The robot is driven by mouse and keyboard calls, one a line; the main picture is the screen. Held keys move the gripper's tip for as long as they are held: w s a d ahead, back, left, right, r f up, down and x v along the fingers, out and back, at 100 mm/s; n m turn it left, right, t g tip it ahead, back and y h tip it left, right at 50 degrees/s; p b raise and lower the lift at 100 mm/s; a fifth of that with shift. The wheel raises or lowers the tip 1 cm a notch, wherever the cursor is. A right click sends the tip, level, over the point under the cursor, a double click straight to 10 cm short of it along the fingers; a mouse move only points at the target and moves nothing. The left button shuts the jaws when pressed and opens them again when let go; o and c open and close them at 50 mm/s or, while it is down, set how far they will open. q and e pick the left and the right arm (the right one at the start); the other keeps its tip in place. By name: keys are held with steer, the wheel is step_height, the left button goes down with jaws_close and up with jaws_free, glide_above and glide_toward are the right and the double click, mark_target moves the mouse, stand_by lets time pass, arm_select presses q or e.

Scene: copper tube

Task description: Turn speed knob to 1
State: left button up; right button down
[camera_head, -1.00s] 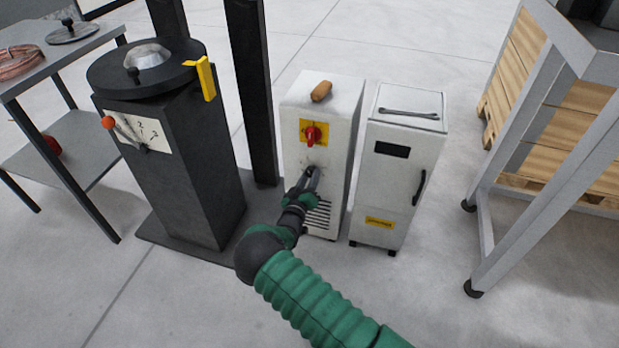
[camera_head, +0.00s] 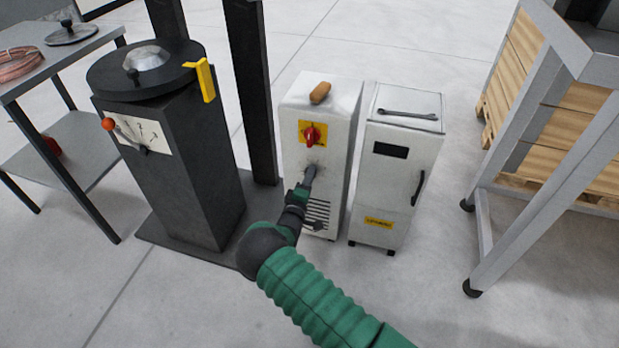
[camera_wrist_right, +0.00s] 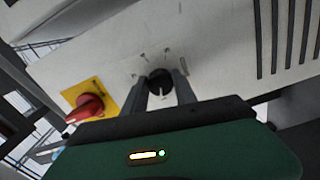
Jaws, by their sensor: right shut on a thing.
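The speed knob (camera_wrist_right: 160,82) is a small black round knob with a light pointer line, on the front of a white cabinet (camera_head: 330,190). Several small marks surround it on the panel; I cannot read them. My right gripper (camera_head: 309,174) reaches the cabinet front below the red switch. In the right wrist view its two fingers (camera_wrist_right: 166,92) stand on either side of the knob, shut on it. In the head view the gripper hides the knob. My left gripper is not in view.
A red rotary switch on a yellow plate (camera_head: 312,133) sits just above the knob. A wooden-handled item (camera_head: 320,92) lies on the cabinet top. A second white cabinet (camera_head: 398,170) stands close on the right, a black machine (camera_head: 185,170) on the left.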

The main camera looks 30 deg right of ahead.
steer(key=shift+w+a+n, duration=0.2)
steer(key=shift+n, duration=0.3)
steer(key=c, duration=1.1)
jaws_free()
steer(key=shift+o, duration=0.5)
steer(key=shift+d, duration=0.1)
steer(key=shift+s, duration=0.1)
